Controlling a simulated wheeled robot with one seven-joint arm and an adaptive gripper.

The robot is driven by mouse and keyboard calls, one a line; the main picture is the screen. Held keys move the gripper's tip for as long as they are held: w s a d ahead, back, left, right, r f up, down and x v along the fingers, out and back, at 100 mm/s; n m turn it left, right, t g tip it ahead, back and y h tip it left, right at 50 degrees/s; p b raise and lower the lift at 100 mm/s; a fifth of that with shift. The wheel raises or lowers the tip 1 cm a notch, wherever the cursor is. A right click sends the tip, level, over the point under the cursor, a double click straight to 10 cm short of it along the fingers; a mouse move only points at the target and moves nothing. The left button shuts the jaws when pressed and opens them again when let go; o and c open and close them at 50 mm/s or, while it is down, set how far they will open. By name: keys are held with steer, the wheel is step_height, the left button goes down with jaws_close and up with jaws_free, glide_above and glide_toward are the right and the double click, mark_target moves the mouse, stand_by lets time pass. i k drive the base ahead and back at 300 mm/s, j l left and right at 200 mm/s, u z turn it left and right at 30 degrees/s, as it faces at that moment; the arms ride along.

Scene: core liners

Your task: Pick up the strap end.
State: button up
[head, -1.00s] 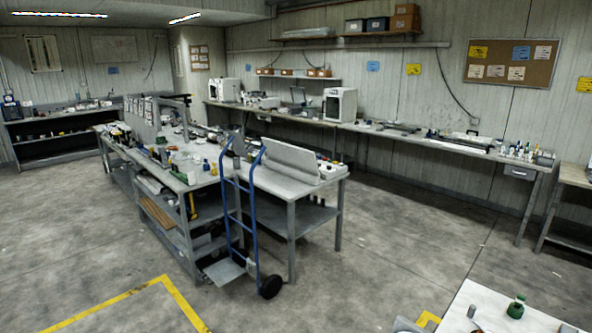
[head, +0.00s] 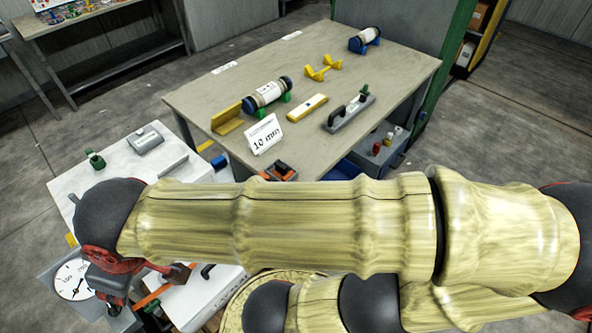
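I cannot make out a strap end in the head view. A core liner (head: 268,95) with dark blue ends lies on green supports on the grey table (head: 215,92). A second, smaller core liner (head: 366,39) lies on a blue support at the table's far right. My arm, in a yellowish sleeve, crosses the lower part of the view and hides the table's front. My gripper (head: 112,284) seems to be the dark part below the red wrist at the lower left, away from the liners. Its fingers are not clear, so I cannot tell whether it is open.
The table also bears a yellow angle piece (head: 227,118), a yellow bar (head: 307,107), a yellow cradle (head: 323,68), a grey handled tool (head: 350,112) and a "10" card (head: 264,135). A white side table (head: 75,180) stands left, with a round dial (head: 73,280) below. Bare tabletop lies between things.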

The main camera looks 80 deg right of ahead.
mark_target(281, 170)
steer(key=z, duration=2.6)
steer(key=k+l, duration=0.15)
steer(key=l, duration=0.35)
steer(key=k+l+z, duration=0.15)
steer(key=l, duration=0.9)
steer(key=k+z, duration=0.05)
